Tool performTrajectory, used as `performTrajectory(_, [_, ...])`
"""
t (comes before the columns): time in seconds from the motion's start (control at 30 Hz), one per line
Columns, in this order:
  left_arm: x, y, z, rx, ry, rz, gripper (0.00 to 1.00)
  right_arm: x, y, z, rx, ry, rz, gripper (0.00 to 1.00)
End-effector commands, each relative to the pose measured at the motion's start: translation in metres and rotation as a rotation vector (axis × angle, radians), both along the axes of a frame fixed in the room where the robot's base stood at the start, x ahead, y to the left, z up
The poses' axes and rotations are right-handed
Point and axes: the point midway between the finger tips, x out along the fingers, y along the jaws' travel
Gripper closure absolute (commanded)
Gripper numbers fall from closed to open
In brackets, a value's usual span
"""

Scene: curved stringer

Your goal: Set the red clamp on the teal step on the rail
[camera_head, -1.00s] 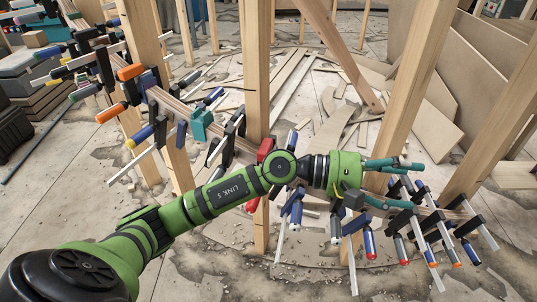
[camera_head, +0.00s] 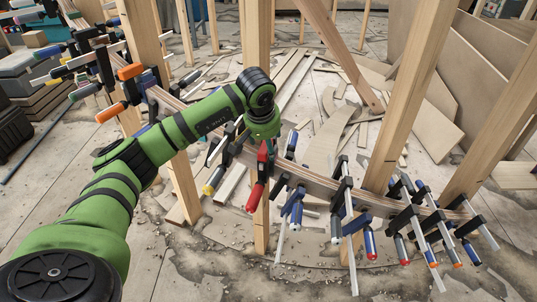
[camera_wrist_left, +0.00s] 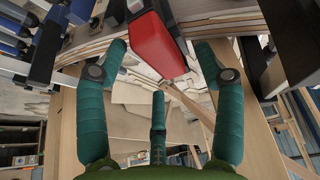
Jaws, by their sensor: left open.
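The red clamp (camera_head: 263,168) is on the curved wooden rail (camera_head: 300,177), close to the upright post, with its red handle hanging below the rail. Its red block (camera_wrist_left: 158,48) shows large in the left wrist view. My left gripper (camera_wrist_left: 160,72) is open; its teal fingers are spread on both sides of the red block, which appears beyond them, and nothing is gripped. The teal step is hidden behind my arm. My right gripper is not in view.
Several blue-handled clamps (camera_head: 297,212) hang along the rail to the right, and others with orange handles (camera_head: 112,112) are at the left. Wooden posts (camera_head: 257,60) rise through the rail. The floor holds loose boards (camera_head: 430,110) and debris.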

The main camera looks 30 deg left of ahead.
Motion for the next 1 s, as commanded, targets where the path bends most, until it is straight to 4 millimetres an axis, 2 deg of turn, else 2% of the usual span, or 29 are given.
performTrajectory(0.03, [0.003,0.000,-0.009,-0.003,0.001,0.000,0.31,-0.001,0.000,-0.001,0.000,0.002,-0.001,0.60])
performTrajectory(0.13, [0.007,0.001,-0.018,-0.003,0.000,0.000,0.31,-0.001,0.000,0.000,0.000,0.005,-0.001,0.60])
performTrajectory(0.4, [0.008,0.002,-0.021,-0.002,-0.003,-0.001,0.31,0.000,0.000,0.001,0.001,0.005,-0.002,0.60])
performTrajectory(0.43, [0.008,0.002,-0.021,-0.002,-0.003,-0.001,0.35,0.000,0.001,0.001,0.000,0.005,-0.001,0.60])
performTrajectory(0.5, [0.008,0.002,-0.020,-0.002,-0.003,-0.001,0.63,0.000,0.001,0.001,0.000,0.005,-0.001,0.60])
performTrajectory(0.6, [0.008,0.002,-0.020,-0.002,-0.002,-0.001,1.00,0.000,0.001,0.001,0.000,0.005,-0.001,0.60])
performTrajectory(1.0, [0.009,0.002,-0.017,-0.002,-0.006,-0.001,1.00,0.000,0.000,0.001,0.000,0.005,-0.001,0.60])
